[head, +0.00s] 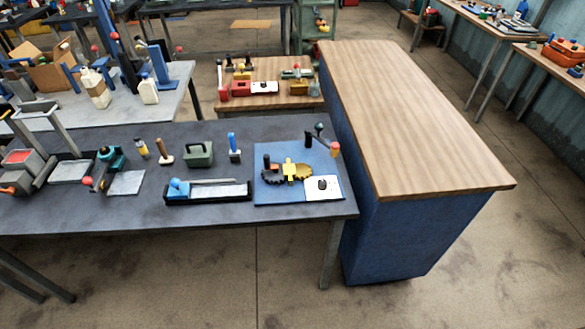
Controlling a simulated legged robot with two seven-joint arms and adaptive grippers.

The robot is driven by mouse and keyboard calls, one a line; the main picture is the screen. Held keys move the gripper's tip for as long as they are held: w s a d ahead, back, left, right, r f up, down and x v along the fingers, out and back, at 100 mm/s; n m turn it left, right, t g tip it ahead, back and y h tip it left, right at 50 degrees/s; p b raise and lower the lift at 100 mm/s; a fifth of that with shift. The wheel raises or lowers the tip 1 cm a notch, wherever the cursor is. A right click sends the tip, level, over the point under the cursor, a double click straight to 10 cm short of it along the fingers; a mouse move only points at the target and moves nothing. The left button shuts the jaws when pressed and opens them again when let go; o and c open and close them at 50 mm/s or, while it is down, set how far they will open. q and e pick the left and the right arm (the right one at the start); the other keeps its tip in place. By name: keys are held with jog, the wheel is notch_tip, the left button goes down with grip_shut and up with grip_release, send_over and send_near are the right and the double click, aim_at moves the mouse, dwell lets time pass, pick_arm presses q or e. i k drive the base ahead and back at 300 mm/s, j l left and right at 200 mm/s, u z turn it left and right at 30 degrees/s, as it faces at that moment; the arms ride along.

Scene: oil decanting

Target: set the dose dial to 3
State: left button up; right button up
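A white plate (334,190) with a small dark round knob (322,184) lies at the front right of a blue board (270,193). It looks like a dial plate, but its marks and setting are too small to read. The board is on the right end of the dark grey workbench (120,218). Dark and orange-brown gear-like wheels (297,173) with a yellow piece (290,163) are just left of and behind the plate. A dark post and crank with a red and yellow end (335,149) stand at the board's back right. Neither of my grippers shows.
A wood-topped blue cabinet (415,130) stands close to the bench's right end, its top bare. A black tray with a blue-handled tool (206,190) lies left of the board. A green box (200,154) and several tools stand behind. The front floor is clear.

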aim_at(322, 185)
jog(key=i+z, duration=0.2)
jog(key=z, duration=0.2)
jog(key=i+j+z, duration=0.1)
jog(key=z, duration=0.25)
jog(key=i+j+z, duration=0.15)
jog(key=i+z, duration=0.25)
jog(key=k, duration=0.1)
